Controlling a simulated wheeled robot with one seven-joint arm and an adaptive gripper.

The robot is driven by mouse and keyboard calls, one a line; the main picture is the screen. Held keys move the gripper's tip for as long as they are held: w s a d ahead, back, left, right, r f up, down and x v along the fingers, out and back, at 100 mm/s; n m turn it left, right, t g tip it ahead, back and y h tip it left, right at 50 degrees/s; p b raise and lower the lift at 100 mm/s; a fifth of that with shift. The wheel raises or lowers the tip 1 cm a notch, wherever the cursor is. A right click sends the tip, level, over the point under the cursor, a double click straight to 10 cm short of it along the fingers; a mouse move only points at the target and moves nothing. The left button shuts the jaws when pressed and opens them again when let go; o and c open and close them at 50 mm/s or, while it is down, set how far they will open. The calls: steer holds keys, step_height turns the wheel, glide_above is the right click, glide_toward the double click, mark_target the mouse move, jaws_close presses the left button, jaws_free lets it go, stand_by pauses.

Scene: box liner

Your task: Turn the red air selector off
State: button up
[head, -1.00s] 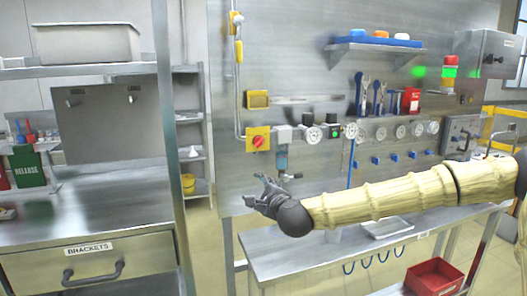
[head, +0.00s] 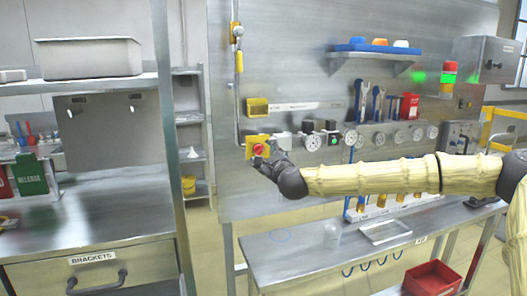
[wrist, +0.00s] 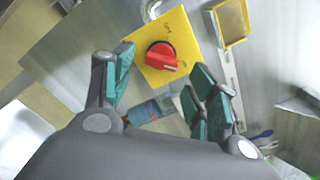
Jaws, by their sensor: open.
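The red air selector (head: 259,149) is a round red knob with a raised grip bar on a yellow plate (head: 250,140) on the steel panel. In the wrist view the red knob (wrist: 162,56) shows on its yellow plate (wrist: 183,33), with small dark lettering that I cannot read surely. My gripper (head: 267,152) is right at the selector in the head view and partly covers it. I cannot tell whether a finger touches the knob.
A grey-blue fitting (wrist: 150,110) sits close below the knob between the fingers. Several gauges (head: 351,137) line the panel to the right. A yellow-framed box (head: 257,107) is above the plate.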

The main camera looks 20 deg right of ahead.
steer(key=shift+w, duration=1.05)
steer(key=c, duration=1)
steer(key=shift+c, duration=0.2)
